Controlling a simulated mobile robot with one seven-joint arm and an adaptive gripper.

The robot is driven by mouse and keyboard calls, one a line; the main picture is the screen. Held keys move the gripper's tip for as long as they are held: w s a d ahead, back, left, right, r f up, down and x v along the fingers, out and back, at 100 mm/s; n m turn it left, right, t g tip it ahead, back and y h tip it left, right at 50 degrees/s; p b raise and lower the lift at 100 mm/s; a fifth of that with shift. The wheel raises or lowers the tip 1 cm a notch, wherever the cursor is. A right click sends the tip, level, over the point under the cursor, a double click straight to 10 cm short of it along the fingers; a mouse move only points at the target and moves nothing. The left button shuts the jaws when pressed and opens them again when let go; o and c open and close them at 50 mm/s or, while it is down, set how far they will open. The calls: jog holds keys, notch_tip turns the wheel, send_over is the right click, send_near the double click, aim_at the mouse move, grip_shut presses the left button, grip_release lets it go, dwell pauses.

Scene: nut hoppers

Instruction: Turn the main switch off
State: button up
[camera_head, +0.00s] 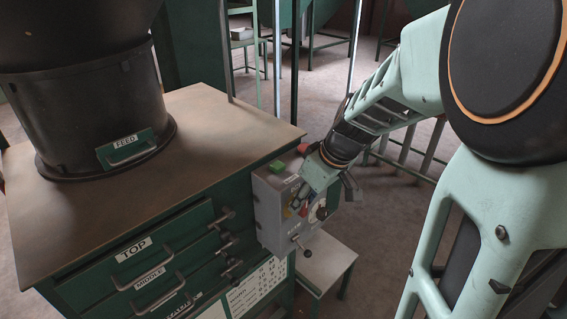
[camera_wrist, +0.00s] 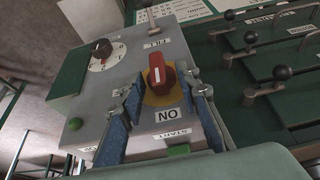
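The main switch (camera_wrist: 160,78) is a red rotary knob with a white mark, on a yellow round plate on the face of a grey control box (camera_wrist: 205,45). In the wrist view, a label reading ON, seen upside down, sits just below the knob. My gripper (camera_wrist: 165,92) is open, with one blue-grey finger on each side of the switch. I cannot tell whether either finger touches it. In the head view my gripper (camera_head: 312,200) is in front of the control box (camera_head: 268,205) and hides much of its face.
A dark dial knob (camera_wrist: 101,48) on a white scale and a green button (camera_wrist: 178,151) are on the same box. Drawers with ball-ended levers (camera_wrist: 281,73) stand beside it. The green cabinet (camera_head: 190,130) carries a black hopper (camera_head: 85,100). A small low table (camera_head: 325,262) stands below.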

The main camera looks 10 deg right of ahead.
jog(key=shift+f, duration=0.1)
jog(key=shift+c, duration=0.2)
jog(key=c, duration=0.7)
jog(key=shift+w, duration=0.1)
jog(key=shift+y, duration=0.3)
jog(key=shift+w+d+f+m+g+y+b, duration=0.25)
jog(key=shift+d+f+m+g+y+b, duration=0.35)
jog(key=shift+g+y, duration=1.25)
jog(key=shift+w+d+f+m+g+y+b, duration=0.15)
jog(key=shift+w+f+m+g+y+b, duration=0.45)
jog(key=shift+y, duration=2.3)
jog(key=shift+s+d+f+m+g+y+b, duration=0.1)
jog(key=shift+d+f+m+g+y+b, duration=0.25)
jog(key=shift+m+g+y+b, duration=1.1)
jog(key=shift+n+y+p, duration=0.35)
jog(key=shift+y+p, duration=0.25)
jog(key=shift+y, duration=0.4)
jog(key=o, duration=0.7)
